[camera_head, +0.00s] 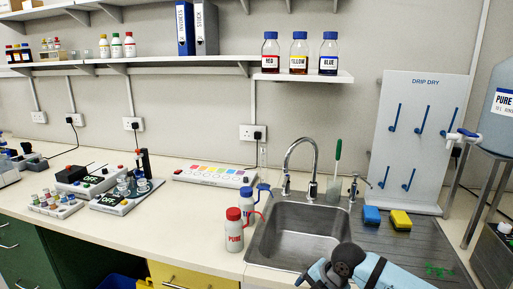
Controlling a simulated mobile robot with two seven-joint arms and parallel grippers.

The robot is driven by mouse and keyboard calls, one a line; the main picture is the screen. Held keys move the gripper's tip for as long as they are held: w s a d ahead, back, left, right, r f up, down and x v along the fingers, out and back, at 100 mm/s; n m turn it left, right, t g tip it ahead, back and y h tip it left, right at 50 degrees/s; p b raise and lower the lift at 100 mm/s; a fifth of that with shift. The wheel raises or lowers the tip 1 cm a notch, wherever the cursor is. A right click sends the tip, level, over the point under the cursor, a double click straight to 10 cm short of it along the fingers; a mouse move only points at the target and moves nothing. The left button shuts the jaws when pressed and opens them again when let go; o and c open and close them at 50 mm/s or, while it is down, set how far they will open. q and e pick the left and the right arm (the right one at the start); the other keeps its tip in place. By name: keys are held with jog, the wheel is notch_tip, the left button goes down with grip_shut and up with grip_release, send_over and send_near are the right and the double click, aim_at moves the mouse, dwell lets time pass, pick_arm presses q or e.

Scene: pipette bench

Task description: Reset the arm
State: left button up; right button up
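Part of my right arm, light blue with dark joints, comes in at the bottom right, in front of the sink (280,241) and the drainboard. No gripper fingers can be made out on it. My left arm and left gripper are not in view. A white bottle with a red cap (234,232) stands on the counter at the sink's left edge. A bottle with a blue cap (247,203) stands just behind it.
Pipette bench devices (127,192) and a long white panel with coloured labels (214,176) stand on the counter. Blue and yellow sponges (401,220) lie on the drainboard beneath a drying rack (418,130). A shelf holds RED, YELLOW and BLUE bottles (299,55).

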jog(key=s+a+f+m+t+y+b, duration=0.35)
jog(key=s+a+f+m, duration=0.25)
jog(key=s+f+m, duration=0.65)
pick_arm(q)
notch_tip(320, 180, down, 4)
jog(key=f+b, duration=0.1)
jog(key=b, duration=0.2)
pick_arm(e)
jog(key=s+d+f+m+t+h, duration=0.2)
jog(key=s+d+f+m, duration=0.25)
jog(key=s+m, duration=0.2)
jog(key=s+d+f+m+t+h, duration=0.25)
jog(key=s+d+m, duration=0.25)
jog(key=s, duration=0.3)
pick_arm(q)
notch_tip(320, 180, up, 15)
jog(key=p, duration=1.8)
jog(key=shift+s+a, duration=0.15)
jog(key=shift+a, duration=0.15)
pick_arm(e)
notch_tip(320, 180, up, 14)
jog(key=s+d, duration=0.1)
jog(key=shift+d+t, duration=0.25)
jog(key=shift+t, duration=0.05)
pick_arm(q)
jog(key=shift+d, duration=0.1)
